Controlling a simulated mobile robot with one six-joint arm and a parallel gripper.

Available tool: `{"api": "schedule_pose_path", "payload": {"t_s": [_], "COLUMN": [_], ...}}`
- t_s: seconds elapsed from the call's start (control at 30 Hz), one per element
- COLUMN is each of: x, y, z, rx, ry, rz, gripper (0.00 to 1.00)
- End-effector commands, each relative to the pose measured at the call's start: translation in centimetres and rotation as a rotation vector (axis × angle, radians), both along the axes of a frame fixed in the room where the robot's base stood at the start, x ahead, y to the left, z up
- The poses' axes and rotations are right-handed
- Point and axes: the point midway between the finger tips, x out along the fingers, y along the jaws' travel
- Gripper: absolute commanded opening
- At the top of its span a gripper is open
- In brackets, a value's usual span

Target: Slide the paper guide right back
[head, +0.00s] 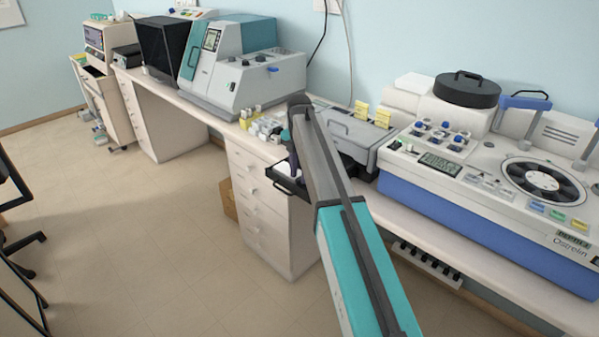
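A grey printer-like device (352,135) stands on the bench in the middle, partly hidden behind my arm. A dark tray (287,179) sticks out over the bench's front edge beside it. I cannot make out the paper guide as a separate part; it is too small or hidden by my arm. My arm reaches up from the bottom, and its wrist bends down at the far end. My gripper (293,168) is small and dark, at or just above the tray. Whether it touches anything, and its fingers' opening, cannot be told.
Small bottles and boxes (262,125) stand left of the grey device. A teal and white machine (240,75) is further left. A large blue and white machine (480,190) fills the right. Drawers (262,215) are below; the floor at left is mostly clear.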

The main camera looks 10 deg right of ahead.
Motion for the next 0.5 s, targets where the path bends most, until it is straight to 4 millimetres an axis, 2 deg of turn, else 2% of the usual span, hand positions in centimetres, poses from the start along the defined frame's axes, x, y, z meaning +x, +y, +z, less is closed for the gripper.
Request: {"api": "schedule_pose_path", "payload": {"t_s": [0.23, 0.4, 0.5], "x": [0.01, 0.01, 0.00], "y": [0.06, 0.08, 0.10], "z": [0.00, 0.01, 0.02], "rx": [0.000, 0.000, 0.000], "ry": [0.000, 0.000, 0.000], "rz": [0.001, 0.001, 0.001], "gripper": [0.30, 0.01, 0.00]}}
